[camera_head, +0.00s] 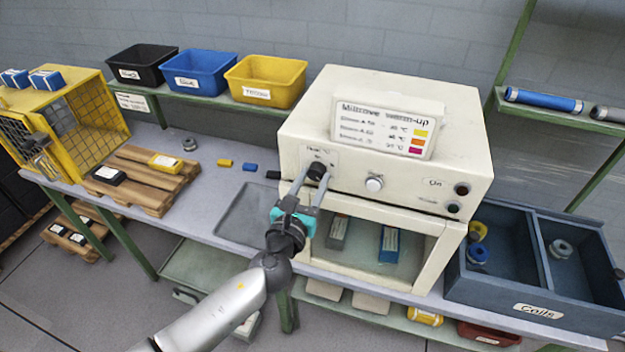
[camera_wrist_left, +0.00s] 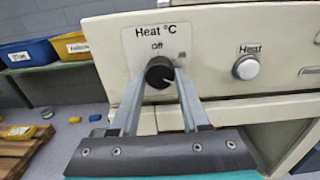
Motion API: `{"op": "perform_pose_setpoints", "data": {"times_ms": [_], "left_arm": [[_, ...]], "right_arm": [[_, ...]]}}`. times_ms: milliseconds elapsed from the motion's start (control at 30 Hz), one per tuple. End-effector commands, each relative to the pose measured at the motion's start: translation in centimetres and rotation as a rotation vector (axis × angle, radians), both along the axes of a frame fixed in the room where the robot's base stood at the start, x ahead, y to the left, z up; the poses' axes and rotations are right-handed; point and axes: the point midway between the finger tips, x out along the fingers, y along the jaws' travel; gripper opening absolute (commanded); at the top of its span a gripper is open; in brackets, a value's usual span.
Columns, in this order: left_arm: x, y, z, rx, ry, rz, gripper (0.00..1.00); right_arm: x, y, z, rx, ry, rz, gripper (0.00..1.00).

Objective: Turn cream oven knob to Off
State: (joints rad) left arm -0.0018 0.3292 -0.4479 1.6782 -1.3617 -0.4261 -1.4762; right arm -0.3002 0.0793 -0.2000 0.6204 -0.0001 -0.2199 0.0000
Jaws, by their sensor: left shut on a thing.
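The cream oven (camera_head: 385,130) stands on the bench, with a "Heat °C" panel at the left of its front. A round black knob (camera_wrist_left: 159,70) sits on that panel, below the "Off" label (camera_wrist_left: 158,46); the knob also shows in the head view (camera_head: 317,170). My left gripper (camera_head: 313,181) reaches up to the knob from the front. In the wrist view, its two fingers (camera_wrist_left: 158,80) are shut on the knob's sides. A small pale mark shows on the knob's lower right; its exact direction is hard to read. My right gripper is out of view.
A white "Heat" button (camera_head: 374,184) sits right of the knob. A warm-up sign (camera_head: 382,128) leans on the oven top. The oven's lower chamber holds a grey and a blue block. A coil crate (camera_head: 540,309) stands at right, a yellow cage (camera_head: 75,115) at left.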

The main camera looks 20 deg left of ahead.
Motion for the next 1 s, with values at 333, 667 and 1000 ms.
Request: {"op": "perform_pose_setpoints", "data": {"times_ms": [333,667,1000], "left_arm": [[0.0,0.0,0.0,-0.063,0.001,0.0,0.0],[0.0,-0.1,-0.1,-0.312,0.009,0.0,0.0],[0.0,-0.1,0.0,-0.636,0.021,0.0,0.0]], "right_arm": [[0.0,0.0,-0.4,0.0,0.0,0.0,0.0],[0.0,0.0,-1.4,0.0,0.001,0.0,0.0],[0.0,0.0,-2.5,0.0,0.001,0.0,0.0]]}}
